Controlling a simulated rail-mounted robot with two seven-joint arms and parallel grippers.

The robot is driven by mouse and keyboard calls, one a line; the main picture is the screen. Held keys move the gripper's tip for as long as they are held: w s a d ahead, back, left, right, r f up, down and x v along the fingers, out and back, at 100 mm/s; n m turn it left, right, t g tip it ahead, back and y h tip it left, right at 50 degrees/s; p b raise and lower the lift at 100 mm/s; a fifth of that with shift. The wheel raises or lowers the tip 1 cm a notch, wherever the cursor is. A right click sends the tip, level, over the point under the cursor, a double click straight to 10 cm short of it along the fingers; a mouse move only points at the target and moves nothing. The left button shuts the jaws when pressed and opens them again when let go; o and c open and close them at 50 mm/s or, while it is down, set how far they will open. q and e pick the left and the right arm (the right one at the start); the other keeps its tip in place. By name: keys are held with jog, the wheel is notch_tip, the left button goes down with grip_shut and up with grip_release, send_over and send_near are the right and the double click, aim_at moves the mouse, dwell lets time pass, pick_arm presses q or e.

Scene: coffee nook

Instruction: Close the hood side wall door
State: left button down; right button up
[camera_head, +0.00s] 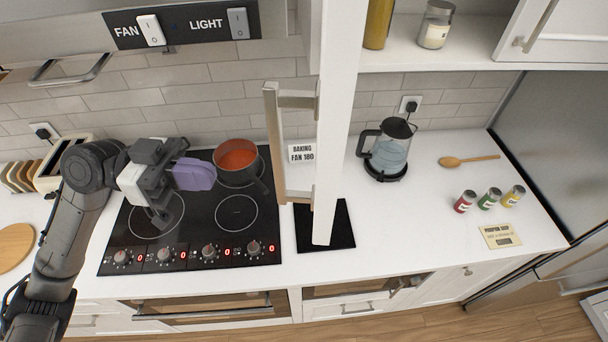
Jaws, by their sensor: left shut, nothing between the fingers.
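The hood side wall door (340,110) is a white panel seen almost edge-on. It stands open, jutting out from the wall over the counter between the stove and the kettle. Its long beige bar handle (273,135) is on the panel's left face. My left gripper (210,174) has purple fingers and is shut and empty. It hangs above the left part of the stove, to the left of the handle and apart from it. My right gripper is not in view.
A red pot (238,160) sits on the black stove (190,255) just right of my left gripper. A glass kettle (390,150), spice jars (489,198) and a wooden spoon (470,160) stand or lie right of the door. A toaster (62,165) is behind my left arm.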

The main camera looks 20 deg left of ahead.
pick_arm(q)
jog(key=w+d+m+p, duration=0.1)
jog(key=w+d+p, duration=0.1)
jog(key=d+p, duration=0.5)
jog(key=shift+w+d, duration=0.4)
jog(key=shift+d, duration=3)
jog(key=shift+r+t, duration=0.1)
jog(key=shift+t, duration=0.2)
